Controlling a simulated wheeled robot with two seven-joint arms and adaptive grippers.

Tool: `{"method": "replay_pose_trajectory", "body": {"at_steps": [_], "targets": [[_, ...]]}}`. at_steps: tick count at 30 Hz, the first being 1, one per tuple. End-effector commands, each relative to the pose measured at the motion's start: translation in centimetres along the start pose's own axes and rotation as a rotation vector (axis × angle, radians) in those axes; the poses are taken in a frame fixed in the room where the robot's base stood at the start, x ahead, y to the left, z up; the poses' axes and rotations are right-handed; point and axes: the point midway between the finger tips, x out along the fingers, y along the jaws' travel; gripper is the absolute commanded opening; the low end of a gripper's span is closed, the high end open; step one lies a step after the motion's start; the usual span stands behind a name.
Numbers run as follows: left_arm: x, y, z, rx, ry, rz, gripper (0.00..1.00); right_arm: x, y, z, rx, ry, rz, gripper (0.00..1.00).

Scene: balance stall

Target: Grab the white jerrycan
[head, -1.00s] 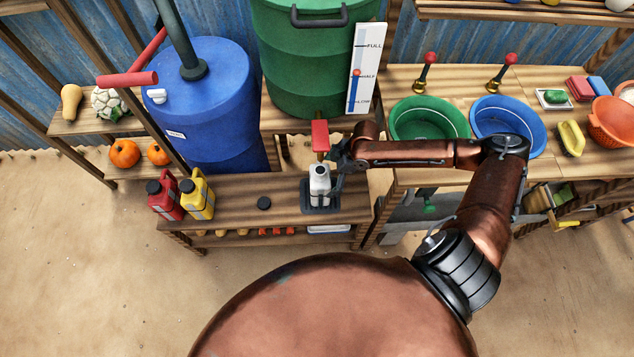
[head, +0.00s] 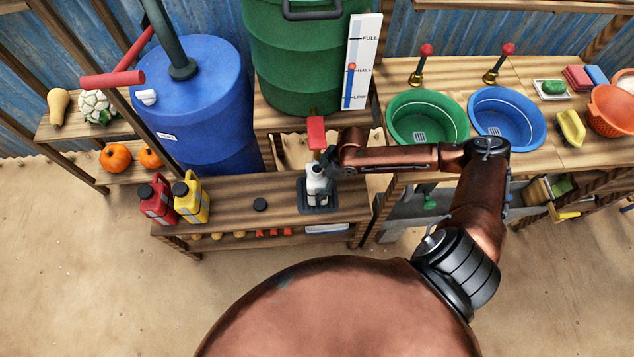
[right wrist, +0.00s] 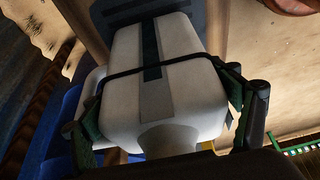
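The white jerrycan (head: 314,188) stands upright on a dark tray (head: 330,208) on the low wooden bench, below a red tap handle. My right gripper (head: 325,170) is at its upper part, reaching in from the right. In the right wrist view the white jerrycan (right wrist: 185,105), with a grey stripe and a dark band, fills the space between the fingers of my right gripper (right wrist: 165,112). A finger lies against each side, and the gripper looks shut on it. The gripper hides part of the jerrycan's top in the head view. My left gripper is not in view.
The red tap handle (head: 316,132) of the green barrel (head: 300,70) hangs close above. Green (head: 405,140) and blue (head: 530,130) basins are right.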

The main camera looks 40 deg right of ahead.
Motion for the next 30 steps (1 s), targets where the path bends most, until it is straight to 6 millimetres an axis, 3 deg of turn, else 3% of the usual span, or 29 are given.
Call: {"method": "replay_pose_trajectory", "body": {"at_steps": [25, 30], "targets": [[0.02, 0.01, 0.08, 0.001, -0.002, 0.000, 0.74, 0.02, -0.03, 0.04, 0.000, 0.000, -0.001, 0.22], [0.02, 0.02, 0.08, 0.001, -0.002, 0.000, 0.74, -0.10, 0.12, -0.19, -0.002, 0.004, 0.003, 0.21]]}}
